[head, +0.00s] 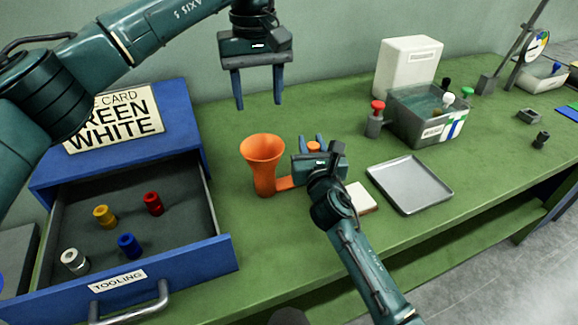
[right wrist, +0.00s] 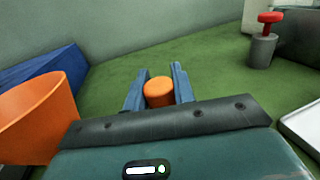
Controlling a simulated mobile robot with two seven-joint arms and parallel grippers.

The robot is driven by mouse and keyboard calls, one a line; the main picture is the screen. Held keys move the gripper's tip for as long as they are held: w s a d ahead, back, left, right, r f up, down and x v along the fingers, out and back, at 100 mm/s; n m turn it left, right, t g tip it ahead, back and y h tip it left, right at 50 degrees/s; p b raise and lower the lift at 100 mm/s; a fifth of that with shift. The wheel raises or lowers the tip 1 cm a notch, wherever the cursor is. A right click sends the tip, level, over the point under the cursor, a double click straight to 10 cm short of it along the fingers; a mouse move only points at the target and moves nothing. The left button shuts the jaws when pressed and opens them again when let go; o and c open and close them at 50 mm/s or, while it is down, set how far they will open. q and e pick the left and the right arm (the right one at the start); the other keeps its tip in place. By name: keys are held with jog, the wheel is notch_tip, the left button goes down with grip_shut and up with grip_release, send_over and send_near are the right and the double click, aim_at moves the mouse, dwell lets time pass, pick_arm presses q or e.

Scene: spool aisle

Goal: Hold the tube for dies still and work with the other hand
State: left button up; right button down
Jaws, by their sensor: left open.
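The tube for dies appears to be the orange flared tube (head: 264,165), standing upright on the green bench right of the drawer, with an arm reaching right to a round orange knob. Its flared body also shows in the right wrist view (right wrist: 38,115). My right gripper (head: 312,145) has its fingers on both sides of the knob (right wrist: 158,91), with no clear gap. My left gripper (head: 260,105) is open and empty, above and behind the tube. Yellow (head: 105,216), red (head: 153,203), blue (head: 129,245) and silver (head: 75,260) dies stand in the open drawer (head: 190,255).
A card (head: 115,120) reading "GREEN WHITE", partly hidden by my left arm, lies on the blue cabinet. A grey tray (head: 410,185), a pale block (head: 360,198), a red-topped pot (head: 376,122) and a grey bin (head: 405,115) stand to the right. Bench behind the tube is clear.

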jog(key=c, duration=1.1)
grip_release()
